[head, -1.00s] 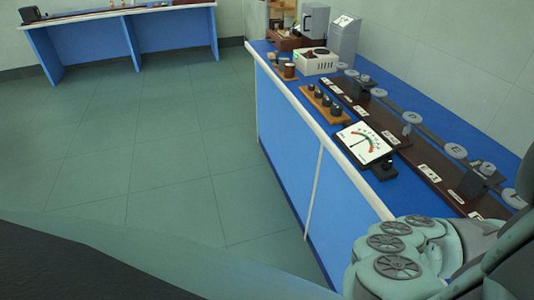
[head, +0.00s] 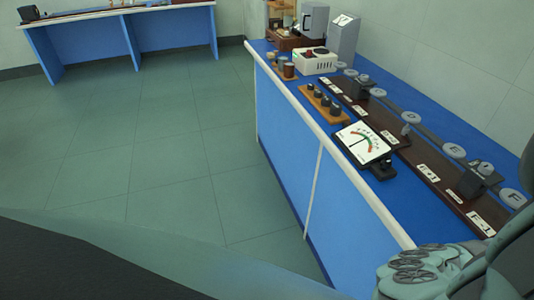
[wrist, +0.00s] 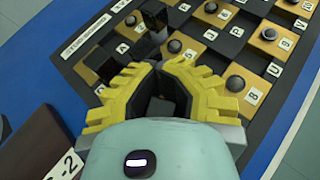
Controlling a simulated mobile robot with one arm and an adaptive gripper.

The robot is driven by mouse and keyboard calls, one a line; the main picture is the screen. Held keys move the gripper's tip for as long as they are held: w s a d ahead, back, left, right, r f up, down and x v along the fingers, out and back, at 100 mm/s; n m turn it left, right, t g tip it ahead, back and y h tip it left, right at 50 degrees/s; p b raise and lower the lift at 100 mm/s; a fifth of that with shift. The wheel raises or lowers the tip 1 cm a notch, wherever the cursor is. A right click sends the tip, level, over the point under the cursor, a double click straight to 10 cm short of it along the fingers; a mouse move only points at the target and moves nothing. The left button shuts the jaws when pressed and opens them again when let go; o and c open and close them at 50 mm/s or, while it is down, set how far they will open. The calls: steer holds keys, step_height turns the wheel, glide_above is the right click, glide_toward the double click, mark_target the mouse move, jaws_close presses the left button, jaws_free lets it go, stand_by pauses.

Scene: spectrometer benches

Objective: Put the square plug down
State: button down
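In the wrist view, my gripper (wrist: 161,68) has its yellow-edged fingers close together over the edge of a black-and-wood checkered board (wrist: 232,48). A dark block with a square grey face (wrist: 161,107), seemingly the square plug, shows between the fingers, partly hidden by them. I cannot tell whether its lower end touches anything. Several round dark plugs (wrist: 236,83) stand on the wood squares to the right. The fingers are not clear in the head view.
Black blocks (wrist: 154,14) stand just beyond the fingers. A brown board (wrist: 38,143) lies at lower left. In the head view, the blue bench (head: 392,207) carries a dial meter (head: 362,143), a plug rack (head: 322,104) and a long rail with discs (head: 411,117). The floor at left is clear.

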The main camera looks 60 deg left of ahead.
steer(key=shift+f, duration=0.2)
steer(key=c, duration=1.1)
jaws_free()
steer(key=shift+c, duration=0.2)
steer(key=shift+r, duration=0.2)
